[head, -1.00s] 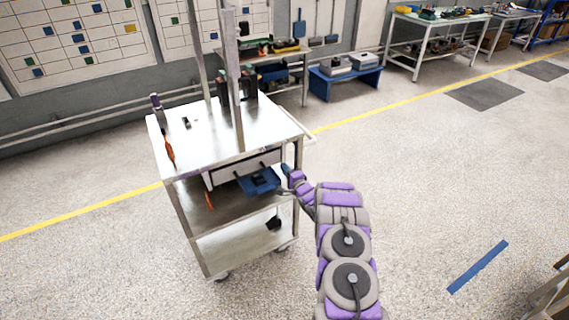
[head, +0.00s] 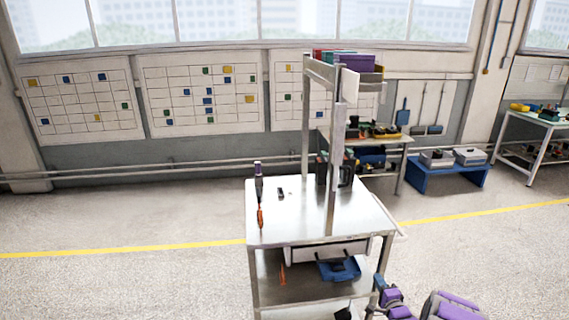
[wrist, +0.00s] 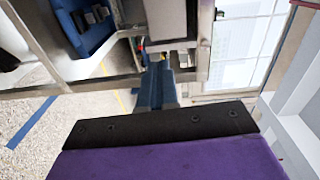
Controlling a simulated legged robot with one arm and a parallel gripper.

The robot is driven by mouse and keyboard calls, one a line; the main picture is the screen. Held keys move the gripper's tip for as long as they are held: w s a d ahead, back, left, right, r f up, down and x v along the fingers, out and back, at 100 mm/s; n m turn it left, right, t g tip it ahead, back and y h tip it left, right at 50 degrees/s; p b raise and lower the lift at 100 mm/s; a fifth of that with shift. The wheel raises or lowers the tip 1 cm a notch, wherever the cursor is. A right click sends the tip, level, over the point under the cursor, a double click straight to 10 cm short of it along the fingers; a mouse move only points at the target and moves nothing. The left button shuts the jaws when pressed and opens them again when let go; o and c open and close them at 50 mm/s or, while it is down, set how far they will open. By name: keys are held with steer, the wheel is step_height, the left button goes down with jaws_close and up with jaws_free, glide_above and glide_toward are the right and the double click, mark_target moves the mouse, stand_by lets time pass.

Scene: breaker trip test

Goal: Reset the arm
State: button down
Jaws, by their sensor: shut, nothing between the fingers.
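My purple and grey arm shows at the bottom right of the head view, beside the right side of a metal cart (head: 285,225). Its gripper (head: 379,284) is small there, near the cart's front right leg. In the wrist view my gripper (wrist: 157,72) shows as blue-grey fingers together, with nothing held, beyond the black and purple wrist housing. The fingers point toward the cart's frame, and I cannot tell whether they touch anything.
A blue tray (head: 339,269) sits under the cart's drawer (head: 325,252). A screwdriver-like tool (head: 260,216) and dark items stand on the cart top. A blue bench (head: 447,178) and a worktable (head: 540,125) are at the right. Open floor (head: 120,285) lies at left.

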steer(key=w+a+r+n+g+h, duration=0.15)
steer(key=a+r+n+g, duration=0.3)
steer(key=r, duration=0.55)
steer(key=s+a+r+n+g+h, duration=0.1)
steer(key=s+a+r+n+g, duration=0.35)
steer(key=s+a+r, duration=0.4)
steer(key=s+a+r+n+g, duration=0.2)
steer(key=s+a, duration=0.3)
steer(key=s, duration=1)
steer(key=s+a+r+n+g+y, duration=0.1)
steer(key=s+a+r+n+g, duration=0.2)
steer(key=s, duration=1.2)
steer(key=s+a+r+n+g+y, duration=0.1)
steer(key=s+a+r+n+g, duration=0.2)
steer(key=s, duration=1.2)
steer(key=a+r+g, duration=0.2)
steer(key=a, duration=0.2)
steer(key=shift+s+a+r, duration=0.2)
steer(key=shift+a+r, duration=0.05)
